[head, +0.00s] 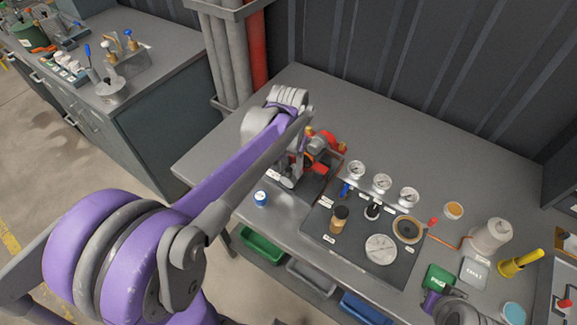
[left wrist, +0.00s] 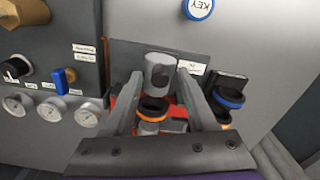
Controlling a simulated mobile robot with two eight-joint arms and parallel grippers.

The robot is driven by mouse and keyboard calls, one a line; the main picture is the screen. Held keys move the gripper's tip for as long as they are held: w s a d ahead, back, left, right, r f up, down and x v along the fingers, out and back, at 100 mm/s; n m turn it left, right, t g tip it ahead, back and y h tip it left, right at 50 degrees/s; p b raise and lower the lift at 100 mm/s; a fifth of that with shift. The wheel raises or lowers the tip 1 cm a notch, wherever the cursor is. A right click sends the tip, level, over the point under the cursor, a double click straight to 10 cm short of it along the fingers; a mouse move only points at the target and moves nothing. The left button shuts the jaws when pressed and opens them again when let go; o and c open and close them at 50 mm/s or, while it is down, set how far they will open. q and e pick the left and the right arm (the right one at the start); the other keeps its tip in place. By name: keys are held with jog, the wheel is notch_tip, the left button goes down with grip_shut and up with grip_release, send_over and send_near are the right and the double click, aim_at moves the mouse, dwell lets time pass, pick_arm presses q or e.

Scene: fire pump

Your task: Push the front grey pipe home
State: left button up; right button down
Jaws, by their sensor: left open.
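The red pump (head: 325,148) stands on a dark base plate on the grey bench, partly hidden behind my left arm. The front grey pipe (left wrist: 160,68) is a short grey cylinder in the left wrist view, next to a black opening with an orange ring (left wrist: 152,111). My left gripper (left wrist: 161,80) is open, with one finger on each side of the pipe. I cannot tell whether the fingers touch it. In the head view the left gripper (head: 290,168) is over the pump's front, and its fingertips are hard to make out. My right gripper's fingers are not visible.
A black opening with a blue ring (left wrist: 229,97) lies beside the left gripper. A blue KEY cap (head: 261,198) stands on the bench near the front edge. A dark panel (head: 326,222) with gauges and knobs lies to the right. The bench behind the pump is clear.

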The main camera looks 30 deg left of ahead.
pick_arm(q)
grip_shut()
jog(key=shift+w, duration=0.1)
dwell(1.3)
